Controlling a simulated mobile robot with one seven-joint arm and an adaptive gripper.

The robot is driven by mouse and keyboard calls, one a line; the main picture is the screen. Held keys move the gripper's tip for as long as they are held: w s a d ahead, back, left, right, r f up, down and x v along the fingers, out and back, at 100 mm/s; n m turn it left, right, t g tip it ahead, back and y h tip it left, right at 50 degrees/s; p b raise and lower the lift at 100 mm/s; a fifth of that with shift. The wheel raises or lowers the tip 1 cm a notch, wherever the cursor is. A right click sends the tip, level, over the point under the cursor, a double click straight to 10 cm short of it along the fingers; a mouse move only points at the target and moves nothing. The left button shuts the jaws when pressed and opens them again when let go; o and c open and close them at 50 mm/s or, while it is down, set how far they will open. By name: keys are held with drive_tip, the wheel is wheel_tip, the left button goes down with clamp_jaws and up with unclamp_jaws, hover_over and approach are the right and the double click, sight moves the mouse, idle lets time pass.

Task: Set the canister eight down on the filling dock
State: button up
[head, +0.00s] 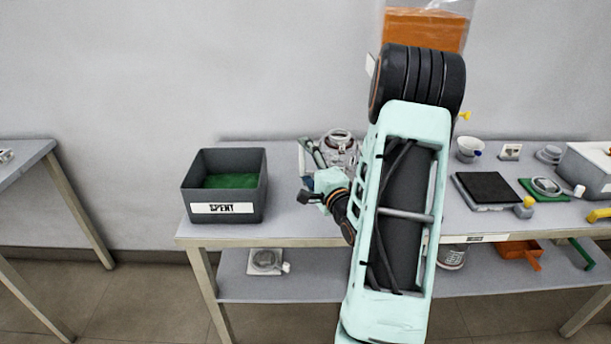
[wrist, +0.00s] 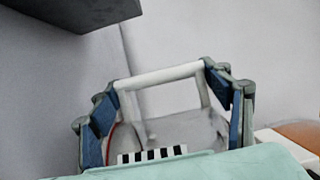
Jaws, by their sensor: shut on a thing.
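My gripper (wrist: 162,85) has its blue-padded fingers at the two ends of a white bar handle (wrist: 160,76) and is shut on it. Below the handle is a pale grey body (wrist: 180,128), mostly hidden by my gripper; no number shows on it. In the head view my gripper (head: 310,182) is above the left part of the table, beside a silvery rounded vessel (head: 338,143). I cannot tell whether that vessel is the held thing. A black square plate on a grey base (head: 487,189), possibly the filling dock, is right of my arm with its top bare.
A dark grey bin marked SPENT (head: 227,208), green inside, stands at the table's left end.

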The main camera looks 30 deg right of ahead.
sight(305, 171)
drive_tip(key=shift+w+d+f+b, duration=0.15)
drive_tip(key=shift+f+b, duration=0.4)
drive_tip(key=shift+f, duration=0.4)
drive_tip(key=shift+w+d+f+b, duration=0.1)
drive_tip(key=shift+f+b, duration=0.45)
drive_tip(key=shift+f, duration=0.35)
drive_tip(key=shift+a, duration=0.1)
drive_tip(key=shift+f, duration=0.15)
drive_tip(key=o, duration=1.3)
